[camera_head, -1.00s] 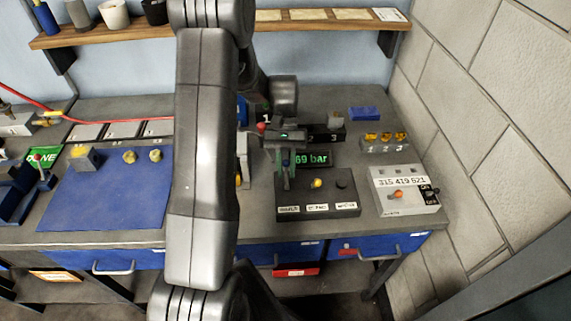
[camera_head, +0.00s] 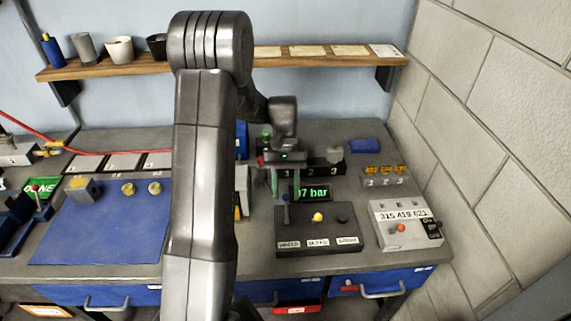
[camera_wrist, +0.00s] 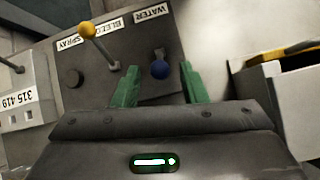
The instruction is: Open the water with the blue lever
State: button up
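The blue lever (camera_wrist: 160,69) has a round blue knob and stands beside the WATER label on the dark control box (camera_head: 318,238). In the head view the lever (camera_head: 286,212) is at the left end of the box, below my gripper. My gripper (camera_wrist: 158,84) is open, with one green finger on each side of the blue knob in the wrist view. Gaps show between knob and fingers, and nothing is held. In the head view my gripper (camera_head: 281,188) is above the box's left end.
A yellow lever (camera_wrist: 87,30) stands by the BLEED label, close to the blue one. A dark knob (camera_wrist: 73,78) is by SPRAY. The pressure display (camera_head: 315,193) ends in "7 bar", partly hidden. A grey switch box (camera_head: 405,224) stands to the right.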

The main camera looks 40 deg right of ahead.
aim_at(286, 201)
jog(key=b+v, duration=0.1)
jog(key=v, duration=0.9)
jog(key=shift+r, duration=0.2)
jog(key=p+x, duration=0.2)
jog(key=x, duration=1.1)
jog(key=shift+s+a+f, duration=0.1)
jog(key=shift+f, duration=0.25)
